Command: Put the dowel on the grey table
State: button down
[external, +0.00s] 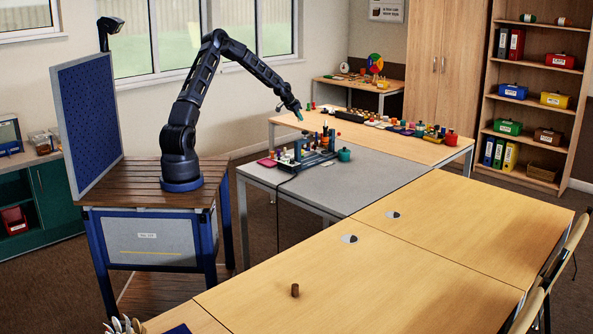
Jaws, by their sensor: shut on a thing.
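The grey table (375,187) stands in the middle, between the wooden tables. My gripper (299,114) is above the back of the grey table, near where it meets the far wooden table. It is shut on a small teal-green thing (299,117), too small here to tell its shape or whether it is the dowel. It looks to be above the tabletop, not resting on it. A short brown cylinder (295,290) stands upright on the near wooden table, far from my gripper.
A dark rack with colored pieces (305,155) stands on the grey table's left part, with a green pot (344,154) and a pink box (266,162) near it. Several small objects line the far wooden table (455,152). The grey table's right and front areas are clear.

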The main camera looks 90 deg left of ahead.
send_over(291, 152)
jog(key=shift+n, duration=0.4)
jog(key=f, duration=2)
jog(key=shift+a, duration=0.35)
jog(key=shift+f, duration=0.1)
jog(key=c, duration=1.4)
grip_release()
jog(key=v, duration=1.2)
jog(key=shift+d, duration=0.25)
